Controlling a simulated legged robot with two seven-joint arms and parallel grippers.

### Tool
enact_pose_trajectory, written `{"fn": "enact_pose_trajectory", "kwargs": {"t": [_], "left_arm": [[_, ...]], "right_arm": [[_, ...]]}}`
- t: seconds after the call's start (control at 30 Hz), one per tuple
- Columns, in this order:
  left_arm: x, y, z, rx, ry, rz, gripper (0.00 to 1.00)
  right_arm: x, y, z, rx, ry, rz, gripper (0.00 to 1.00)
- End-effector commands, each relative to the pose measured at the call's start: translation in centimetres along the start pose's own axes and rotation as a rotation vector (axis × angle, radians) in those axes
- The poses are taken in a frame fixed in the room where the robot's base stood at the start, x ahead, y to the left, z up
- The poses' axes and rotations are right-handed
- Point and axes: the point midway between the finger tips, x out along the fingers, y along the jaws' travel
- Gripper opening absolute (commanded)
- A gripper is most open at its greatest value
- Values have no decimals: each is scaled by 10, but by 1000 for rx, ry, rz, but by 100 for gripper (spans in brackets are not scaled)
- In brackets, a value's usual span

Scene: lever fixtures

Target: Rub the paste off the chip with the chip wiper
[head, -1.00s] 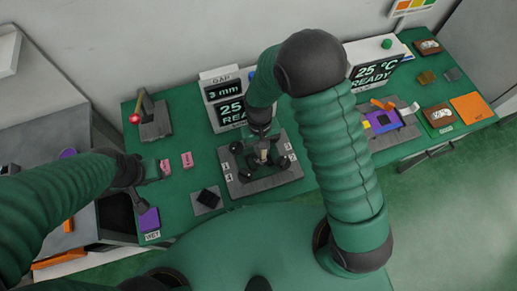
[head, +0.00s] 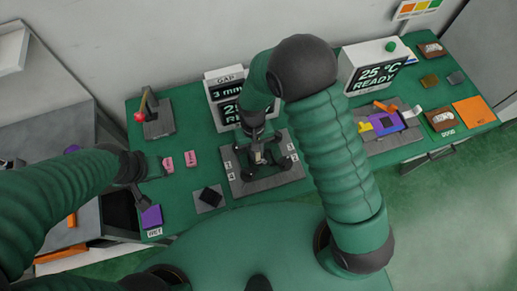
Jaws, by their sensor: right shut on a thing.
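My right gripper (head: 258,155) points down over a grey fixture plate (head: 265,181) with dark round knobs at its corners. It is shut on a small pale thing, mostly hidden by the fingers. A black square (head: 209,196) lies on a small grey plate. A purple board with a dark square (head: 385,122) sits in a grey holder at the right. I cannot tell which thing is the chip or the wiper; no paste is discernible.
A lever with a red knob (head: 138,116) stands at the back left. A GAP display (head: 226,93) and a 25 °C READY display (head: 374,75) stand at the back. An orange square (head: 473,111) lies far right.

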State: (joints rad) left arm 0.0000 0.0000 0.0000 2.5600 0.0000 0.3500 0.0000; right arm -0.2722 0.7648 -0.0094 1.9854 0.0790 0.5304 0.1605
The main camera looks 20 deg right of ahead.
Motion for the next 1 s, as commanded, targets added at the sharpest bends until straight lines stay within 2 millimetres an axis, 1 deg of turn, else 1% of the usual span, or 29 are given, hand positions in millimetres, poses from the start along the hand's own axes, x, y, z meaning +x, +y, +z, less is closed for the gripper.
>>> {"fn": "enact_pose_trajectory", "kwargs": {"t": [0.43,0.57,0.73,1.0], "left_arm": [[-8,0,-2,0,0,0,36],[-8,0,-2,0,0,0,36],[-9,0,-2,0,0,0,36],[-11,0,-3,0,0,0,36]], "right_arm": [[0,26,8,1,-4,2,0],[0,31,9,0,-3,2,0],[0,26,9,-2,-2,2,0],[2,10,8,-2,-2,1,0]]}}
